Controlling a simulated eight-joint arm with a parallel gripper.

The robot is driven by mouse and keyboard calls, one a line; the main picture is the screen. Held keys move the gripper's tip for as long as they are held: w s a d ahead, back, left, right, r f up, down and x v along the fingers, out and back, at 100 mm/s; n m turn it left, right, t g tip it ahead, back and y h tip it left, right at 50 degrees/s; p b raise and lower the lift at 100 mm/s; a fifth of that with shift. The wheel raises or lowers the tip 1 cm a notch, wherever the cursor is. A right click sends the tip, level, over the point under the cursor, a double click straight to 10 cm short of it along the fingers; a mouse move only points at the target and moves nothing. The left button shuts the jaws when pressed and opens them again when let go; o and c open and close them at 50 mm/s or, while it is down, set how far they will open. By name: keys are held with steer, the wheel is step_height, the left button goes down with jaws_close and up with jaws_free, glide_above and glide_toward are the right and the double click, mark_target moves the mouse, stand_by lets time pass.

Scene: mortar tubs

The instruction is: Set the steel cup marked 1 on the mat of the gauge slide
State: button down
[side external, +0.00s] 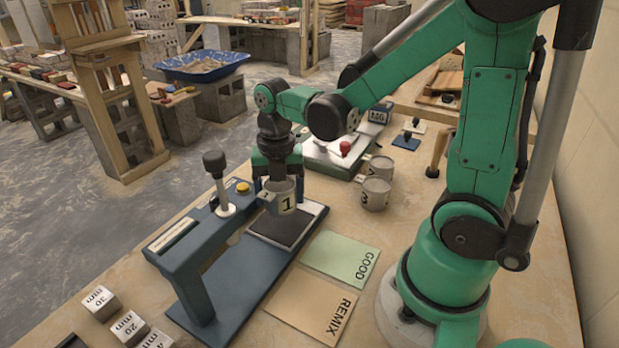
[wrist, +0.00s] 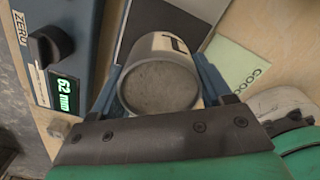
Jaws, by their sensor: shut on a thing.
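The steel cup marked 1 (side external: 284,200) is held upright in my gripper (side external: 279,184), over the dark mat (side external: 283,230) of the blue gauge slide (side external: 234,277). In the side view its base is at or just above the mat; I cannot tell whether they touch. In the wrist view the cup (wrist: 160,82) sits between the two blue fingers of my gripper (wrist: 160,88), showing its grey, mortar-like filling. The gauge's green display (wrist: 64,92) reads 62 mm. The gauge's lever (side external: 219,180) and yellow button (side external: 242,187) stand left of the cup.
Two other steel cups, one marked 3 (side external: 374,195) and one behind it (side external: 381,167), stand to the right. A green GOOD card (side external: 342,257) and a tan REMIX card (side external: 311,302) lie in front. Marked blocks (side external: 100,303) sit at front left.

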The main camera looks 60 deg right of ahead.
mark_target(282, 209)
steer(key=shift+f, duration=1.8)
steer(key=shift+f, duration=0.1)
jaws_free()
